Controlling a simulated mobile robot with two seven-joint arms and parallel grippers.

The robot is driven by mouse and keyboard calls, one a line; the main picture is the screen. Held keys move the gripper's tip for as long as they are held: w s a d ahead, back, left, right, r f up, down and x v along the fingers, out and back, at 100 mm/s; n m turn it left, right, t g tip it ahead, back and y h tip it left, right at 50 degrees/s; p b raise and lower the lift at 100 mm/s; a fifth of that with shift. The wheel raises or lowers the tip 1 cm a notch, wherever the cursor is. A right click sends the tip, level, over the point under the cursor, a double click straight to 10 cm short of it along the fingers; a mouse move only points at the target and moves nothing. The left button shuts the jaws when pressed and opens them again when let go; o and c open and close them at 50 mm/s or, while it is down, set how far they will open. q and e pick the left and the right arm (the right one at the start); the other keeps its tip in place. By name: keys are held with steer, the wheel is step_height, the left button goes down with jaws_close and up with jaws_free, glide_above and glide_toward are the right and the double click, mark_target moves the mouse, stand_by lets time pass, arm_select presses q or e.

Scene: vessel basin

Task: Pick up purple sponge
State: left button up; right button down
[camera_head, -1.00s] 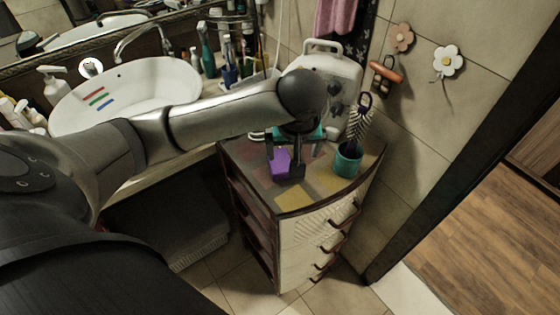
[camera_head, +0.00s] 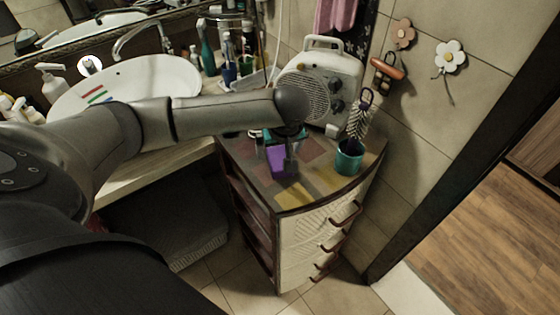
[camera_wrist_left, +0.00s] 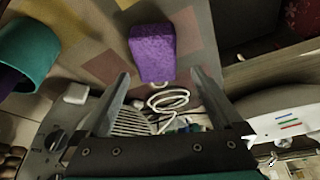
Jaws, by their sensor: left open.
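The purple sponge (camera_head: 281,162) sits on top of the small corner cabinet (camera_head: 318,190). In the left wrist view the sponge (camera_wrist_left: 152,53) lies just beyond the fingertips, roughly centred between them and a little toward the top. My left gripper (camera_head: 280,155) is at the sponge in the head view, its fingers partly overlapping it. In the left wrist view the gripper (camera_wrist_left: 160,78) is open, with nothing held between its fingers. My right gripper is not in view.
A teal cup (camera_head: 349,158) with a brush stands right of the sponge. A white heater (camera_head: 318,85) stands behind it, with a coiled white cord (camera_wrist_left: 168,103). The sink (camera_head: 125,90) is at the left. The cabinet's front corner is clear.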

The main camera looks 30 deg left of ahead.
mark_target(279, 155)
arm_select(q)
steer(key=x, duration=0.5)
steer(key=shift+w+d+b, duration=0.2)
steer(key=shift+d+b, duration=0.05)
steer(key=shift+b, duration=0.05)
steer(key=c, duration=1.4)
step_height(279, 155, up, 20)
steer(key=shift+r+p, duration=0.1)
steer(key=shift+p, duration=0.85)
steer(key=shift+c, duration=0.2)
